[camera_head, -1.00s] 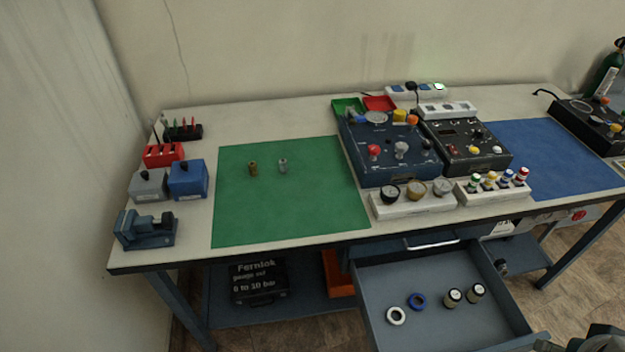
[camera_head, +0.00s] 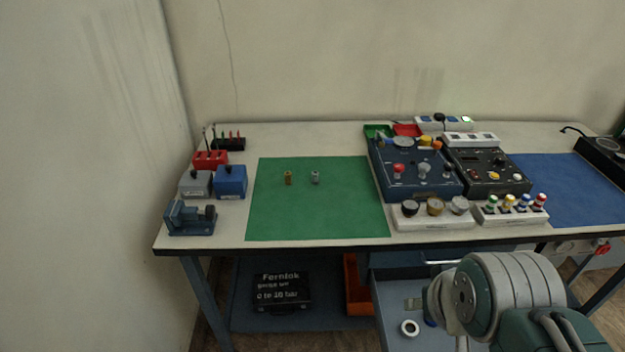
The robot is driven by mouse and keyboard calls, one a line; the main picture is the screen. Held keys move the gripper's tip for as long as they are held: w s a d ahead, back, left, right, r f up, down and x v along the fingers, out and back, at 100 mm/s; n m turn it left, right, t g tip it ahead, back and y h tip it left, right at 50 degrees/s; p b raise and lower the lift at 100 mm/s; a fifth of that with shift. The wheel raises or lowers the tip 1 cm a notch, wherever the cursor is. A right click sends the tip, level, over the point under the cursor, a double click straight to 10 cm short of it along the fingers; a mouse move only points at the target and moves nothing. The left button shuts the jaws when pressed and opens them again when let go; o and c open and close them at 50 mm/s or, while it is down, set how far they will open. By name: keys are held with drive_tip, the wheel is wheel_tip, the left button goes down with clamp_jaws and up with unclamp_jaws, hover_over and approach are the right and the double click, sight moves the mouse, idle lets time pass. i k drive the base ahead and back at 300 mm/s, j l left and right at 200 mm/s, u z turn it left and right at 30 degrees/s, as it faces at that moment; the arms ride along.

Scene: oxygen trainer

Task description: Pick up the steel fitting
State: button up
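The steel fitting (camera_head: 315,177) is a small grey piece standing on the green mat (camera_head: 318,222), toward its back. A brass-coloured fitting (camera_head: 288,177) stands just to its left, apart from it. My arm shows large at the bottom right, in front of the bench and over the open drawer. I cannot make out my gripper's fingers in this view. Nothing of my arm is near the fittings.
A dark blue control panel (camera_head: 386,181) and a white gauge stand (camera_head: 447,221) are right of the green mat. An open drawer (camera_head: 385,318) juts out below, partly hidden by my arm. The mat's front is clear.

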sight(315, 174)
drive_tip(key=u, duration=0.4)
drive_tip(key=i+j+z, duration=0.15)
drive_tip(key=i, duration=0.35)
drive_tip(key=i+j+z, duration=0.15)
drive_tip(key=i+j, duration=0.2)
drive_tip(key=i, duration=0.2)
